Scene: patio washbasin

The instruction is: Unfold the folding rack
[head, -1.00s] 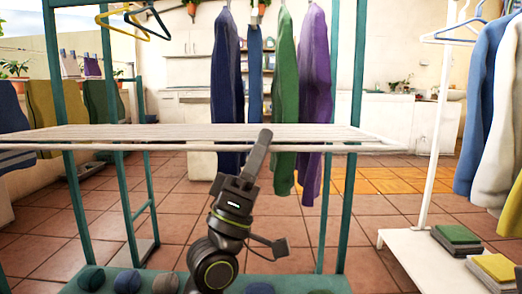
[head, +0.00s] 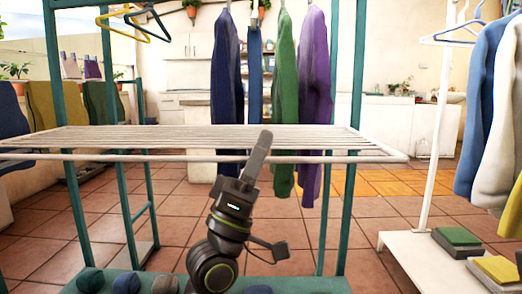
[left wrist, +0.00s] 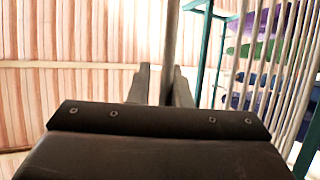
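The folding rack (head: 330,140) is a white slatted panel between teal posts in the head view. It lies close to level, its front bar lower in the picture than its back edge. Its slats also show at the right of the left wrist view (left wrist: 287,60). My left gripper (head: 260,145) reaches up from below to the middle of the front bar. In the left wrist view the bar (left wrist: 172,35) runs between its two fingertips (left wrist: 162,80), and the gripper looks shut on it. The exact contact is hidden. My right gripper is not in view.
Clothes, including a purple one (head: 316,80), hang behind the rack. A teal frame post (head: 350,90) stands at right. A white stand (head: 400,240) with folded cloths is at right. Rolled items lie on the teal lower shelf.

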